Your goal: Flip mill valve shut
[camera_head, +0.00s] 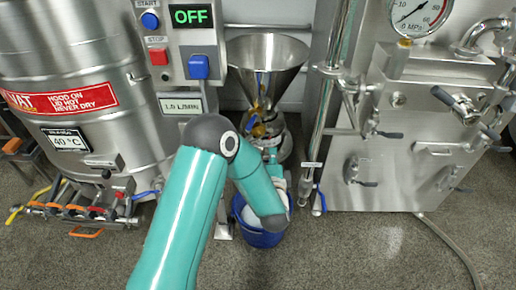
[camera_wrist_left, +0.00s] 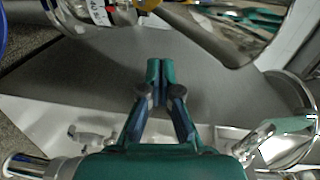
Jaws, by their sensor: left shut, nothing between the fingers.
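The mill is the steel machine with a wide funnel hopper (camera_head: 266,50) in the middle of the head view. Below the hopper is the mill's valve area (camera_head: 255,126), with small yellow and blue parts. My left gripper (camera_head: 272,152) is just below and to the right of these parts, partly hidden by my own teal arm. In the left wrist view my left gripper (camera_wrist_left: 160,75) is shut and empty, its fingertips together in front of a grey surface. Yellow parts (camera_wrist_left: 150,4) show at the top edge of that view, apart from the fingertips. The valve handle's exact position is unclear.
A blue bucket (camera_head: 262,238) stands on the floor below the mill. A control box (camera_head: 185,45) reading OFF hangs left of the hopper. A steel vat (camera_head: 75,80) stands left, and a steel cabinet with handles and a gauge (camera_head: 420,130) stands right. The front floor is open.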

